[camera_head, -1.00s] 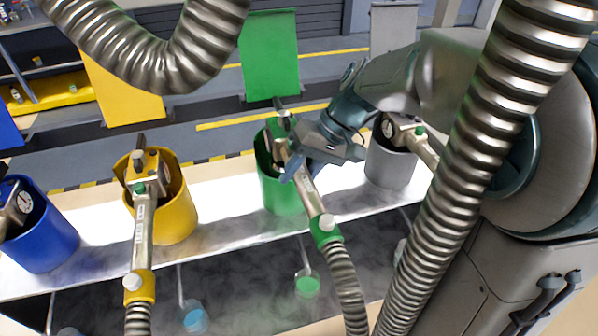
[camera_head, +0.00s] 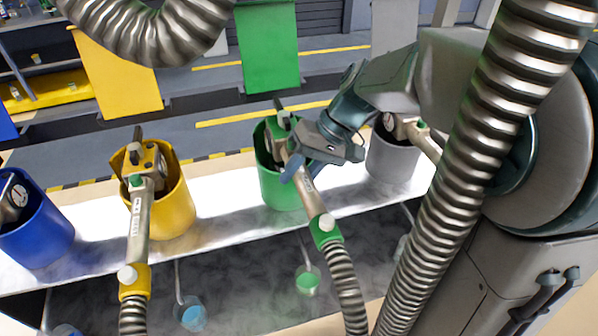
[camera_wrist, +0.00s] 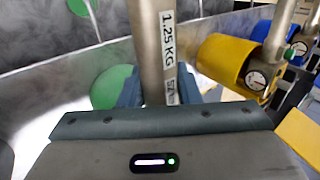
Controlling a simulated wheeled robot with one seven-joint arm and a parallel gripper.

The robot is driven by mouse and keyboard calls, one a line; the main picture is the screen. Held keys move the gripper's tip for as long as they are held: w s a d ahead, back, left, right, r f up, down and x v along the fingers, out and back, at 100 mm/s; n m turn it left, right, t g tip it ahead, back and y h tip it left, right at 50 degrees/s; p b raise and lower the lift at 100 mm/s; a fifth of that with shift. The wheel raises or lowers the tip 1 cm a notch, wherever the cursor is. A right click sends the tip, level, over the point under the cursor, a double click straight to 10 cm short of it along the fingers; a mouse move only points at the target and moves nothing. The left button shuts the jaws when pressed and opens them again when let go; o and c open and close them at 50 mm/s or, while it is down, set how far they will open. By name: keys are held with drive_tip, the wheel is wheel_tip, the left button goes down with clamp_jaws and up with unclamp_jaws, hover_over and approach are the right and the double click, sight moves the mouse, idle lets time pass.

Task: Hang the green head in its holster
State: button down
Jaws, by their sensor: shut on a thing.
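The green head (camera_head: 305,190) is a metal filling handle with a green collar and a ribbed hose running down from it. Its upper end sits in the mouth of the green holster (camera_head: 281,192), tilted with the handle leaning out over the front rim. My gripper (camera_head: 290,168) is shut on the handle just in front of the holster. In the wrist view the handle (camera_wrist: 152,50), labelled 1.25 KG, stands between my fingers (camera_wrist: 158,88). Whether the head rests fully on the holster is hidden by my gripper.
A yellow holster (camera_head: 172,205) and a blue holster (camera_head: 42,240), each with a head, stand to the left. A grey holster (camera_head: 390,165) with a head stands close on the right. Thick ribbed hoses (camera_head: 455,180) hang across the foreground. Coloured panels (camera_head: 267,48) stand behind.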

drive_tip(key=shift+f+b, duration=0.45)
drive_tip(key=shift+f, duration=0.1)
drive_tip(key=c, duration=1)
unclamp_jaws()
drive_tip(key=v, duration=1.4)
drive_tip(key=shift+s+a+f, duration=0.1)
drive_tip(key=s+d+f+m+t+h, duration=0.3)
drive_tip(key=s+d+f+h, duration=0.3)
drive_tip(key=s+f, duration=0.7)
drive_tip(key=shift+d+t+h, duration=0.3)
drive_tip(key=shift+d+t, duration=0.1)
drive_tip(key=shift+t, duration=0.5)
